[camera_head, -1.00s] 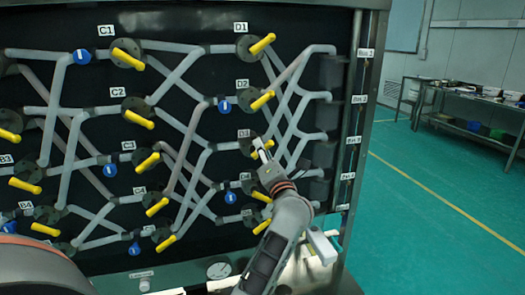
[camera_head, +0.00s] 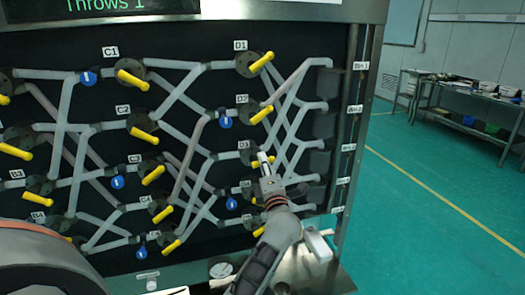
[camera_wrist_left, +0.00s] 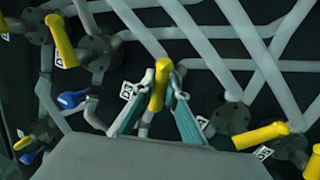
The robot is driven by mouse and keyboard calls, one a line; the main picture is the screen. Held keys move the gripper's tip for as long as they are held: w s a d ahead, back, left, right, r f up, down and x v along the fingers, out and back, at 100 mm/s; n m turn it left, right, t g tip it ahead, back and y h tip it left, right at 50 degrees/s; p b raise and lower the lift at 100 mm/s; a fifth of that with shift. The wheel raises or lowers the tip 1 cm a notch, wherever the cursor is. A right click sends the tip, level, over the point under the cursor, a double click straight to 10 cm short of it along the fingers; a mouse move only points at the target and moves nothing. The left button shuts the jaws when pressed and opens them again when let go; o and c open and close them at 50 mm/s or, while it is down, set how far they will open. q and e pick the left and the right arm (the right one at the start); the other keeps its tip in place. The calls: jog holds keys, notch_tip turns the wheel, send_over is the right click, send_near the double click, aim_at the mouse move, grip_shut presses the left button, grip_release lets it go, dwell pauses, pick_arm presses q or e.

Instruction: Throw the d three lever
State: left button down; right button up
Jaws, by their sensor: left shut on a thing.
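The D3 lever (camera_head: 271,158) is a short yellow handle on the dark panel, just right of the D3 label (camera_head: 244,145). My left gripper (camera_head: 264,161) is at it and covers most of it. In the left wrist view the yellow D3 lever (camera_wrist_left: 159,84) stands between the two teal fingers of my left gripper (camera_wrist_left: 162,88), which are closed on it from both sides. The D3 label (camera_wrist_left: 126,91) shows left of the fingers there. My right gripper is not in view.
The D2 lever (camera_head: 261,115) and D1 lever (camera_head: 262,63) are above the gripper. Another yellow lever (camera_head: 258,232) is below it. Pale pipes cross the panel (camera_head: 215,30). A pressure gauge (camera_head: 220,269) sits at the lower edge. The green floor (camera_head: 425,200) at right is clear.

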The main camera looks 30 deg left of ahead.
pick_arm(q)
jog(key=m, duration=0.3)
jog(key=shift+a+f+t+h+p, duration=0.1)
jog(key=shift+f+t+h+p, duration=0.2)
jog(key=shift+f+h+p, duration=0.1)
jog(key=shift+f+m+h, duration=0.15)
jog(key=shift+m+h, duration=0.15)
jog(key=shift+m, duration=0.9)
jog(key=m, duration=0.2)
jog(key=m+h, duration=0.1)
jog(key=shift+s+a+f+m, duration=0.1)
jog(key=shift+s+f+m, duration=0.05)
jog(key=shift+f+m, duration=0.15)
jog(key=shift+m, duration=0.8)
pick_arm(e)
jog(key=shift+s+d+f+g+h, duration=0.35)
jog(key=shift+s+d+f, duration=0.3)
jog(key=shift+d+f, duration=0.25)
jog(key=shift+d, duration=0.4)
pick_arm(q)
jog(key=c, duration=2)
grip_release()
jog(key=shift+s+a, duration=0.1)
jog(key=shift+h, duration=0.3)
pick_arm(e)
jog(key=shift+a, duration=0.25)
